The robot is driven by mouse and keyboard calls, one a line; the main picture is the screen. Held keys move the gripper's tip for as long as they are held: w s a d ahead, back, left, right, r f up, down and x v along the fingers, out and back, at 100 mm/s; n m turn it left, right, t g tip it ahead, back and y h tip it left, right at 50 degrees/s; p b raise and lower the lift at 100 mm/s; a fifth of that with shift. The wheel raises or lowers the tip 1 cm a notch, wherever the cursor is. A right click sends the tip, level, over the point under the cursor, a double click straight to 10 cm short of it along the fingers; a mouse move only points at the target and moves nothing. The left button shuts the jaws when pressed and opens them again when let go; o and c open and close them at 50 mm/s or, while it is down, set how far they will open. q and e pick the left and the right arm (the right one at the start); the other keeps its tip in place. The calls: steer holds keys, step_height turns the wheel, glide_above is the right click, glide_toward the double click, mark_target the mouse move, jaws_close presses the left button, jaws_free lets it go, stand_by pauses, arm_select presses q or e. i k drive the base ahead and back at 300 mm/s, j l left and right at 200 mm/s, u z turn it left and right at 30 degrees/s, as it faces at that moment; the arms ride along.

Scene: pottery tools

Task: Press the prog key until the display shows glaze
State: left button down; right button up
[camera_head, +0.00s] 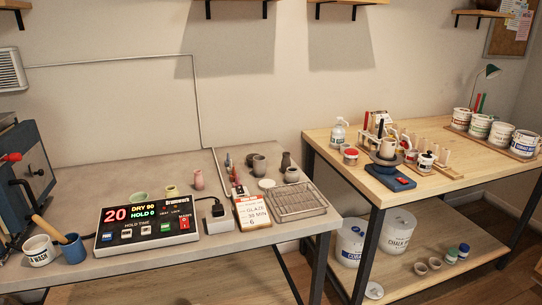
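A black control box (148,222) labelled Brunnwerk lies on the grey bench at the left. Its display (130,212) reads a red 20 with DRY 90 and HOLD 0 beside it, not glaze. Several small keys (145,230) sit in a row under the display, with a lit red and green switch (184,224) at the right end. The lettering by the keys is too small to tell which is prog. An order card (252,211) on a stand right of the box reads GLAZE, a time in MIN and 6. Neither of my grippers is in view.
Left of the box stand a white mug (39,250) and a blue cup (73,249) with a wooden handle in it. A plug block (217,220) and a wire rack (296,201) lie to the right. A dark kiln (25,165) stands at the far left.

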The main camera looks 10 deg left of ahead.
mark_target(106, 236)
steer(key=u, duration=1.25)
